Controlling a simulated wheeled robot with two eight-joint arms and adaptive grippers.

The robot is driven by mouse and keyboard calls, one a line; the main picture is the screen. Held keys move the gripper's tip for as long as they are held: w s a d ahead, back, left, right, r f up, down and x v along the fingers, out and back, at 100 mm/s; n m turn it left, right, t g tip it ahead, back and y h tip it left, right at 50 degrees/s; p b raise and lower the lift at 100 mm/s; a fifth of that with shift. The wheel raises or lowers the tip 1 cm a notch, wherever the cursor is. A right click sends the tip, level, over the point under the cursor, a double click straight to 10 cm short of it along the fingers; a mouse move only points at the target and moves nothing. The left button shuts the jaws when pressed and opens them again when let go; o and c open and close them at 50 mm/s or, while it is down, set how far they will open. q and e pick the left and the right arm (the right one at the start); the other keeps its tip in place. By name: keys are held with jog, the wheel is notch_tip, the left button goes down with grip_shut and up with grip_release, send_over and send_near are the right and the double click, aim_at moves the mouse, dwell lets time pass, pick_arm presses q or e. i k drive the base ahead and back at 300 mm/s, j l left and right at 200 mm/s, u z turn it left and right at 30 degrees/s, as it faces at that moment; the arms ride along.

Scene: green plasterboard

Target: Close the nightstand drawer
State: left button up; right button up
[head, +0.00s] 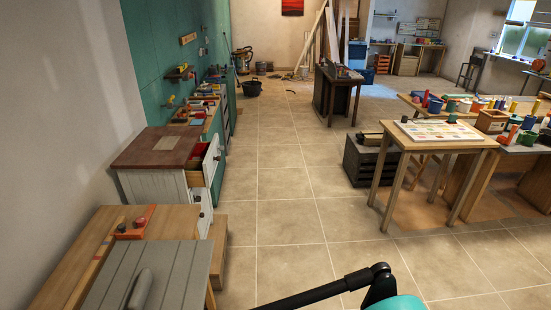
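The nightstand (140,182) is white with a reddish-brown top and stands against the left wall. Its top drawer (212,158) is pulled out to the right, with a dark knob on its white front. Something red shows inside the drawer. A lower drawer front with a dark knob (199,198) looks shut. Neither of my grippers shows in the head view. Only a black and teal part of my arm is at the bottom edge, well apart from the nightstand.
A wooden bench (70,235) and a grey slatted top (150,268) stand in front of the nightstand. The tiled floor (285,215) to its right is clear. A dark crate (366,165) and a wooden table (450,145) stand farther right.

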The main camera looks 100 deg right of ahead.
aim_at(200, 173)
jog(key=z, duration=2.9)
jog(key=i+l+z, duration=0.15)
jog(key=i+z, duration=0.45)
jog(key=i, duration=0.2)
jog(key=i+l+u, duration=0.1)
jog(key=i, duration=0.35)
jog(key=i+l, duration=0.15)
jog(key=i, duration=0.25)
jog(key=i+l+u, duration=0.1)
jog(key=i+u, duration=0.35)
jog(key=i+l+u, duration=0.15)
jog(key=u, duration=0.3)
jog(key=i+l+u, duration=0.45)
jog(key=k+j, duration=0.1)
